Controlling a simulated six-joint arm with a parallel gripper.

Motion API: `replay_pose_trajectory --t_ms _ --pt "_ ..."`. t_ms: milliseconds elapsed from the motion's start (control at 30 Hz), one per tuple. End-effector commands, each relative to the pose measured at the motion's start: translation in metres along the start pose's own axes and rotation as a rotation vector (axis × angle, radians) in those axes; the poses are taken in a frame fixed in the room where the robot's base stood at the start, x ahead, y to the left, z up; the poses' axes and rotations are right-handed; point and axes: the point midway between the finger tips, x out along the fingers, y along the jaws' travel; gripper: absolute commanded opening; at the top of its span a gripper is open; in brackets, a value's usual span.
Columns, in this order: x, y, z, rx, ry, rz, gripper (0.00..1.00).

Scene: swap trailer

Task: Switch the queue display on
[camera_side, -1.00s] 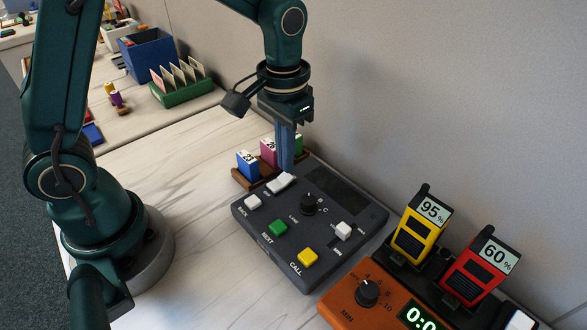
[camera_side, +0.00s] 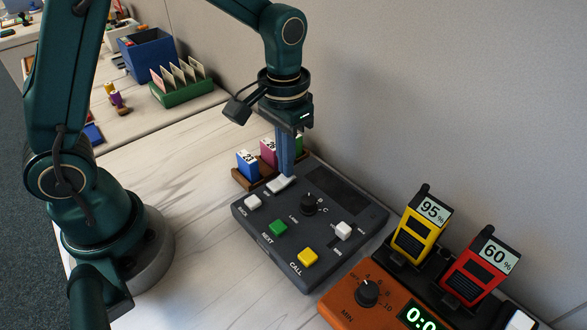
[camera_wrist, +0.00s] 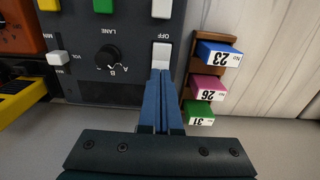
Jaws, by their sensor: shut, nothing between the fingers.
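The queue display console (camera_side: 265,215) is a dark grey box with a blank dark screen (camera_side: 335,186). A white rocker switch (camera_side: 279,184) sits at its far left corner; it also shows in the wrist view (camera_wrist: 161,52). My gripper (camera_side: 286,174) is shut and empty, pointing down over that corner. Its blue fingertips (camera_wrist: 160,72) are right at the edge of the rocker in the wrist view. I cannot tell whether they touch it. The fingers hide part of the switch's far end.
The console also carries a white BACK button (camera_side: 252,202), a green NEXT button (camera_side: 278,227), a yellow CALL button (camera_side: 307,257) and a LANE knob (camera_side: 309,205). A ticket rack (camera_wrist: 194,78) stands close beside it. An orange timer (camera_side: 343,300) and two radios (camera_side: 412,238) are at the right.

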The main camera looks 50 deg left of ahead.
Motion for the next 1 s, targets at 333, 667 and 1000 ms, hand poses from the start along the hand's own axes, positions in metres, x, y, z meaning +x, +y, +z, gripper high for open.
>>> replay_pose_trajectory --t_ms 333,667,1000 --pt "0.005 0.000 0.000 0.000 -0.001 0.000 0.00" --pt "0.008 0.000 0.000 0.000 -0.001 0.000 0.00" --pt "-0.016 0.000 -0.001 0.000 0.003 0.000 0.00"
